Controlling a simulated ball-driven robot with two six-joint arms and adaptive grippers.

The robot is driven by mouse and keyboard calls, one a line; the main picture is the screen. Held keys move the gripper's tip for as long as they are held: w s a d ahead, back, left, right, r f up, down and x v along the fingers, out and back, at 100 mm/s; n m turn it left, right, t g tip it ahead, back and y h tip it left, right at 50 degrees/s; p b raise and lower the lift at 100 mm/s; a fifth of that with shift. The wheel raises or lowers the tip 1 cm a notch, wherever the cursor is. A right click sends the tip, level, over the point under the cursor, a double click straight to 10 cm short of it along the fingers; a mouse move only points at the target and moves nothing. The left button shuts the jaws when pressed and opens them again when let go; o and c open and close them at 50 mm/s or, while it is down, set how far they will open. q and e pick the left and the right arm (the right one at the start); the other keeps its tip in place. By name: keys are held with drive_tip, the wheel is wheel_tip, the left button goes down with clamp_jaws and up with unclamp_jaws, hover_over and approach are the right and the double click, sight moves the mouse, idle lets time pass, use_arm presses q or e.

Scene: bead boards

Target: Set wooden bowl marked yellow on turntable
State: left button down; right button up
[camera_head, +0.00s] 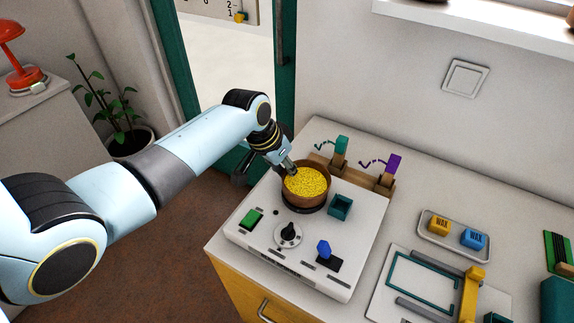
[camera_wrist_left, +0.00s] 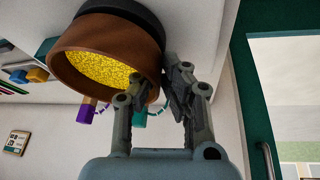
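The wooden bowl (camera_head: 306,202), full of yellow beads (camera_head: 306,183), sits upright on the black round turntable (camera_head: 290,208) on the white machine. In the left wrist view the bowl (camera_wrist_left: 80,73) is at the upper left, with the dark turntable (camera_wrist_left: 140,12) behind its base. My left gripper (camera_head: 276,167) is at the bowl's back left rim. In the left wrist view its fingers (camera_wrist_left: 153,78) are apart, one overlapping the bowl's opening and one beside its outer wall; contact cannot be told. My right gripper is not in view.
The white machine (camera_head: 262,254) carries a green button (camera_head: 251,218), a black knob (camera_head: 288,233), a teal square cup (camera_head: 341,207) and a blue piece (camera_head: 323,249). Teal (camera_head: 341,145) and purple (camera_head: 394,163) clips stand behind. A wax tray (camera_head: 453,246) lies right.

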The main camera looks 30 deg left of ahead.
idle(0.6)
use_arm(q)
drive_tip(key=c, duration=1.4)
unclamp_jaws()
drive_tip(key=shift+p, duration=0.3)
wheel_tip(320, 180, up, 5)
drive_tip(key=p, duration=0.4)
drive_tip(key=shift+p, duration=0.3)
drive_tip(key=shift+r, duration=1)
drive_tip(key=shift+f, duration=0.1)
